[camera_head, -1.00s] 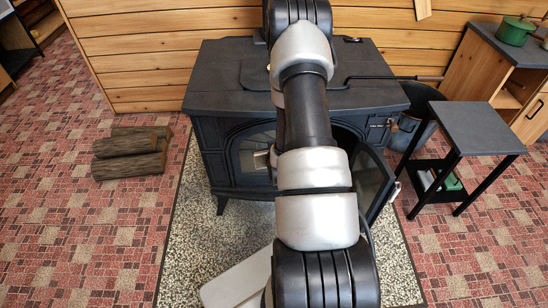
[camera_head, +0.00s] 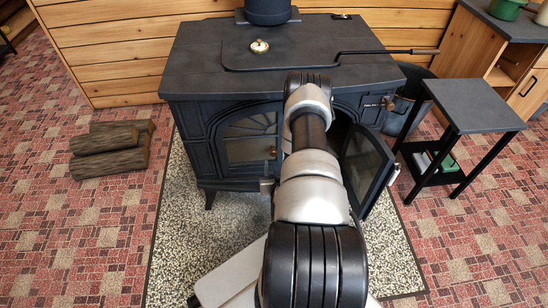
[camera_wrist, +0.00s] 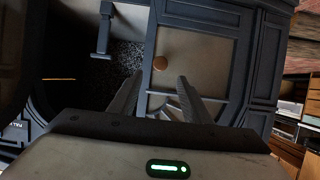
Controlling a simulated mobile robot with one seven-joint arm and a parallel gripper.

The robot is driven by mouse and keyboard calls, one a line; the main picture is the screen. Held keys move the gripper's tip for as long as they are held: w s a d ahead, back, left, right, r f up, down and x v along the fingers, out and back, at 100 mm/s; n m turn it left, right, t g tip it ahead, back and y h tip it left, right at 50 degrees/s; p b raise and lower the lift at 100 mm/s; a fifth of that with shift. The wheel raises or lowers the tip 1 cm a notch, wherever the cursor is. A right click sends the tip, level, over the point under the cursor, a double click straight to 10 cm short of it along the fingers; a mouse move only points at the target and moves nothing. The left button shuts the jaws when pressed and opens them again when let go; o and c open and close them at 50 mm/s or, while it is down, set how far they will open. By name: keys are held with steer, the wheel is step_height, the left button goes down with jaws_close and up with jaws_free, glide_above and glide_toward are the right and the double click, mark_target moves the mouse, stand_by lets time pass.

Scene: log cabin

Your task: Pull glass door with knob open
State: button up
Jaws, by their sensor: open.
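A black stove (camera_head: 240,75) has two glass doors. The left glass door (camera_head: 250,148) is shut in its frame, with a small brown knob (camera_head: 272,153) at its right edge. The right glass door (camera_head: 368,160) stands swung open. In the wrist view the knob (camera_wrist: 160,63) sticks out from the door, beside the dark stove opening. My gripper (camera_wrist: 160,82) is open and empty, its two fingers on either side of the knob in the picture; I cannot tell the remaining depth. In the head view my arm hides most of the gripper.
A small black side table (camera_head: 470,105) stands to the right, with a dark bucket (camera_head: 402,120) behind it. Logs (camera_head: 110,150) lie on the floor at left. A speckled hearth mat (camera_head: 185,235) lies under the stove.

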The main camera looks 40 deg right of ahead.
mark_target(274, 154)
steer(key=b+x, duration=0.2)
steer(key=x, duration=0.7)
steer(key=shift+s, duration=0.1)
jaws_close()
